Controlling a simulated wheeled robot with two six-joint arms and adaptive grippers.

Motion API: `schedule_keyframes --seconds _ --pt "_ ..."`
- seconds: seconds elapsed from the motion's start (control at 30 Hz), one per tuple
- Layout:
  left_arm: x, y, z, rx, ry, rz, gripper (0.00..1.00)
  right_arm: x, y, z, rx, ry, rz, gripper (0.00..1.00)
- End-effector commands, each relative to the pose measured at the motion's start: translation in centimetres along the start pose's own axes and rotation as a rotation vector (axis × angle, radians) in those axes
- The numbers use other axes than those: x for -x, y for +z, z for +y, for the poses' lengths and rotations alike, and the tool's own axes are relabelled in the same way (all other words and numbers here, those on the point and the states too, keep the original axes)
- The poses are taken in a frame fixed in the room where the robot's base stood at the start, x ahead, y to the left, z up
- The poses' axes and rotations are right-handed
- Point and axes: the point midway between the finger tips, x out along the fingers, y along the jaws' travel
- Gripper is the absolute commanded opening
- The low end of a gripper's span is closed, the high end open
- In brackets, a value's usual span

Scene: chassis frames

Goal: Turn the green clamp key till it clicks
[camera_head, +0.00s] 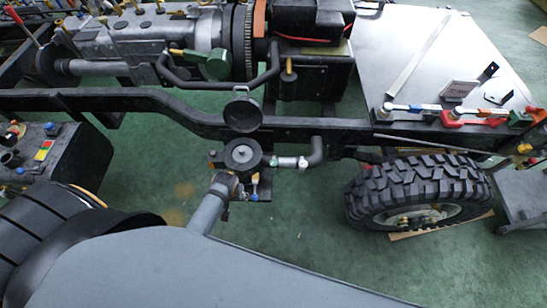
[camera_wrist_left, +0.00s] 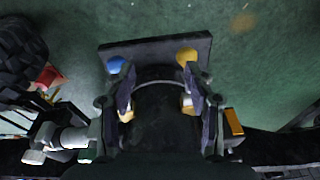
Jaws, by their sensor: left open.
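Two green parts show in the head view, and I cannot tell for certain which is the clamp key. One is a green handle (camera_head: 213,65) beside the grey gearbox at the upper left. The other is a small green piece (camera_head: 518,118) at the right end of a row of coloured handles. My left gripper (camera_wrist_left: 159,72) is open, with its fingers apart on either side of a dark round body (camera_wrist_left: 162,115). Contact cannot be told. A blue knob (camera_wrist_left: 115,64) and a yellow knob (camera_wrist_left: 187,56) lie beyond the fingertips. My right gripper is not in view.
A black chassis rail (camera_head: 180,107) crosses the head view. A dark round lid (camera_head: 242,112) stands near the rail. Green floor (camera_head: 300,220) shows between them.

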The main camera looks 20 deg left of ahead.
Motion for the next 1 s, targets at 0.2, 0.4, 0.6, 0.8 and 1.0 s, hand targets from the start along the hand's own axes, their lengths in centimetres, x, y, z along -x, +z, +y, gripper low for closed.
schedule_keyframes --seconds 0.2,0.4,0.6,0.8,1.0 --pt "5.2 -7.7 4.2 0.349 0.007 -0.062 0.54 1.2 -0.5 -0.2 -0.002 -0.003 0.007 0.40" --pt "8.9 -13.0 8.3 0.638 -0.009 -0.136 0.54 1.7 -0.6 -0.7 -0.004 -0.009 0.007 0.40" --pt "12.9 -16.6 11.5 0.849 -0.042 -0.191 0.54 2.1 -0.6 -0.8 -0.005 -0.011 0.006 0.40" --pt "13.2 -16.9 11.9 0.886 -0.053 -0.202 0.54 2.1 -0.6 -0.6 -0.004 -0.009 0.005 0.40" --pt "10.2 -16.2 11.9 0.883 -0.055 -0.203 0.54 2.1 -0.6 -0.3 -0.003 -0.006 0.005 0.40"
